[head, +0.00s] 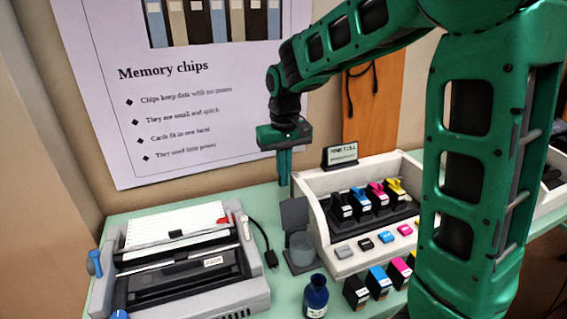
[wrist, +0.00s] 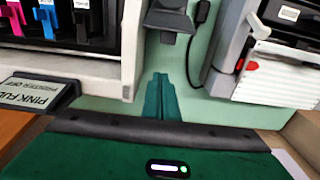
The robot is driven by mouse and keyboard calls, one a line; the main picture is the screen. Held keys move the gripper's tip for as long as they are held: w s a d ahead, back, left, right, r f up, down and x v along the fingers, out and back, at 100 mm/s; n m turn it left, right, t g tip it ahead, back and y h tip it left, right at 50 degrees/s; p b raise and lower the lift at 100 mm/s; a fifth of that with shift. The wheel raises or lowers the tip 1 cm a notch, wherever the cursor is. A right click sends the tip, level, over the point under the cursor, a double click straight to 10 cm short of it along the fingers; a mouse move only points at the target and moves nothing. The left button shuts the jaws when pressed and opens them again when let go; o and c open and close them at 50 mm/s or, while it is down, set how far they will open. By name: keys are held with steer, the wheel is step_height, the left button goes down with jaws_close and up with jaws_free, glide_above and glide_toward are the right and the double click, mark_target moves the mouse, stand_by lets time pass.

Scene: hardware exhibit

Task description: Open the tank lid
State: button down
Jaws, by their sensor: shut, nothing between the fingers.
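A small dark grey stand with a clear greyish cup-like tank (head: 302,247) is on the green table, between the printer and the cartridge station. A dark flat panel (head: 294,212), which looks like its lid, stands upright at its back; I cannot tell how it is hinged. Part of this dark unit shows at the top of the wrist view (wrist: 170,18). My gripper (head: 285,180) points down above and behind the tank, apart from it. Its green fingers (wrist: 160,82) are together and empty.
A cartridge station (head: 345,257) with several ink cartridges and a small sign (head: 341,155) stands right. A printer (head: 180,262) is left, with a black cable (head: 268,250) beside it. A blue bottle (head: 316,296) and loose cartridges (head: 378,281) stand in front.

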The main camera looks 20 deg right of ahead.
mark_target(293, 212)
steer(key=shift+s+f, duration=0.25)
steer(key=shift+s, duration=0.7)
steer(key=shift+s+f, duration=0.25)
steer(key=shift+s, duration=0.7)
